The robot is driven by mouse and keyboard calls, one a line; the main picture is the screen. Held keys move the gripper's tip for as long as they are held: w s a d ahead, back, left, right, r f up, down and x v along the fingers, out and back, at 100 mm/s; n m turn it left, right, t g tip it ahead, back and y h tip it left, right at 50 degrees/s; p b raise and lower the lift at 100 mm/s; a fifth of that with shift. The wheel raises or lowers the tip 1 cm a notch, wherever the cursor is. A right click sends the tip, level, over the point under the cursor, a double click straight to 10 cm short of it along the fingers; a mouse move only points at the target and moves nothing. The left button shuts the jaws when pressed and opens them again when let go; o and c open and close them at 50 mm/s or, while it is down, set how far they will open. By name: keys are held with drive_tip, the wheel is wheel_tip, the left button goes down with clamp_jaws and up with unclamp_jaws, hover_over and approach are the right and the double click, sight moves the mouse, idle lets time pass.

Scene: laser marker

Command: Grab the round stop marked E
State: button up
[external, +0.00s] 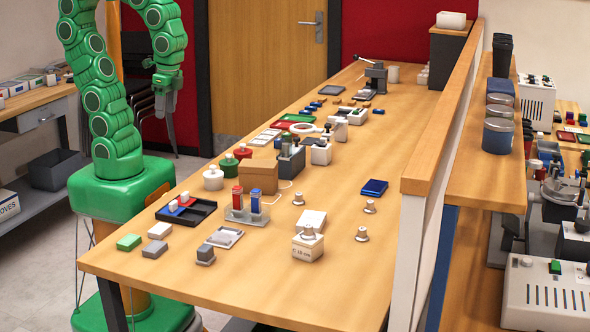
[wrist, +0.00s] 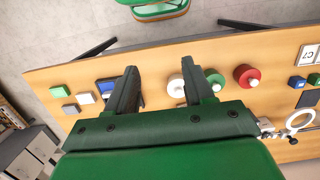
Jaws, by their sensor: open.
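I cannot read a letter E on any round piece. Small round metal pieces with a knob on top stand on the bench in the external view: one near the middle (external: 298,199), one to its right (external: 370,206), one nearer the right edge (external: 362,234) and one on a white labelled block (external: 308,232). Which of them is the stop marked E I cannot tell. My gripper (external: 166,104) hangs off the bench's left side, apart from them. In the wrist view my gripper (wrist: 156,88) is open and empty, its two fingers spread above the bench edge.
Round white (external: 213,179), green (external: 229,163) and red (external: 243,152) containers stand near the left edge. A cardboard box (external: 270,184), a black tray (external: 200,216) and a rack with red and blue pieces (external: 247,214) crowd the middle. The front right bench (external: 330,290) is bare.

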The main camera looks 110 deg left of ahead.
drive_tip(key=w+r, duration=0.3)
drive_tip(key=w, duration=1.5)
drive_tip(key=n+t, duration=0.2)
drive_tip(key=t, duration=0.1)
hover_over(362, 228)
drive_tip(key=f, duration=1.6)
drive_tip(key=shift+s+a+f, duration=0.1)
drive_tip(key=shift+s+f, duration=0.1)
drive_tip(key=shift+s, duration=0.1)
drive_tip(key=shift+w+f, duration=0.15)
drive_tip(key=shift+f, duration=1.7)
drive_tip(key=shift+w+f, duration=0.15)
drive_tip(key=shift+f, duration=1.7)
clamp_jaws()
